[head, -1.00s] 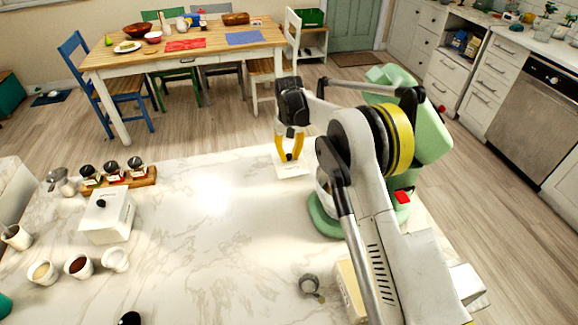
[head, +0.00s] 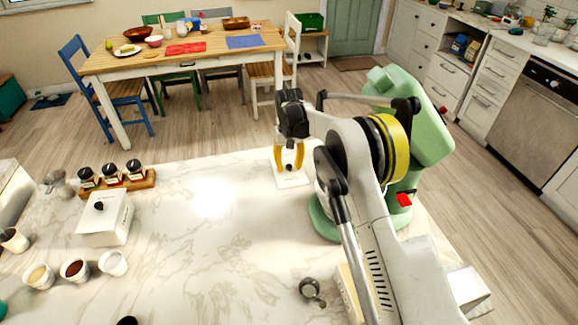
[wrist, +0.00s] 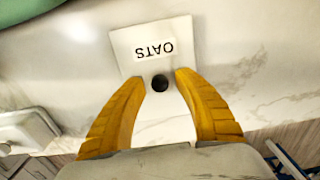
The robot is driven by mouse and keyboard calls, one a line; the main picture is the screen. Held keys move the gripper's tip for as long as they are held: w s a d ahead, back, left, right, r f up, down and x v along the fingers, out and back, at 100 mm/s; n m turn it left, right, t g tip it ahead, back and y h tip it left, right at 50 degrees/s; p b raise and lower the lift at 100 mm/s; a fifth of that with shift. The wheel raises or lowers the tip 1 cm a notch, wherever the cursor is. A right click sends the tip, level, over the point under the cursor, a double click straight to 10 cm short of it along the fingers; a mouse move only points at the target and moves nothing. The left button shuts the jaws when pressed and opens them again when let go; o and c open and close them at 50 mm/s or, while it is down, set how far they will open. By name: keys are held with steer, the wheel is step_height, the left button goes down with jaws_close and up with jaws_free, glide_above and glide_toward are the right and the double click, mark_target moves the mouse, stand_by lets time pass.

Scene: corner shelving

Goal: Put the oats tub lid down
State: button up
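The oats tub lid (head: 290,180) is a white square plate that appears to lie flat on the marble counter, near its far edge. In the wrist view the lid (wrist: 125,50) shows an OATS label, upside down, and a round black knob (wrist: 160,83). My gripper (head: 289,170) is right over the lid, pointing down. In the wrist view its yellow fingertips (wrist: 162,80) stand on either side of the knob, with a narrow gap visible on both sides. The gripper looks open and holds nothing.
A green stand mixer (head: 415,120) is close on the right of my gripper. A white lidded tub (head: 105,218), a wooden rack of jars (head: 140,182) and small cups (head: 75,270) stand at left. A metal item (head: 311,287) lies in front. The counter's middle is clear.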

mark_target(289, 165)
step_height(289, 165, up, 12)
steer(key=p, duration=0.3)
steer(key=shift+f, duration=0.1)
